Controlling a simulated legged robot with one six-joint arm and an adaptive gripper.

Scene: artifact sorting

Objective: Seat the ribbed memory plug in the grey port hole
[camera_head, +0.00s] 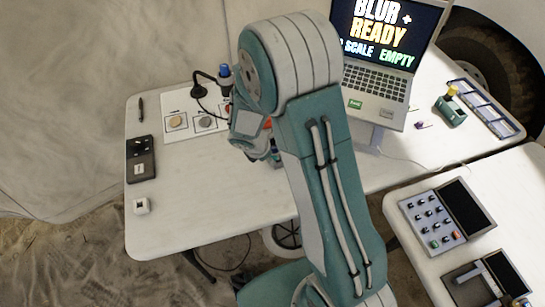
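My gripper (275,158) is mostly hidden behind my teal and grey arm, low over the white table. Its fingers are too small and covered to tell whether they are open or shut, or hold anything. I cannot pick out the ribbed memory plug for certain. I cannot pick out the grey port hole either. A white board (190,134) left of the gripper carries a beige disc (176,121) and a grey disc (205,122). An orange-red bit (267,124) shows beside my wrist; what it is I cannot tell.
A laptop (384,84) stands behind my arm, its screen partly covered. A teal block with a yellow top (452,108) and a blue-edged rack (487,108) are at right.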

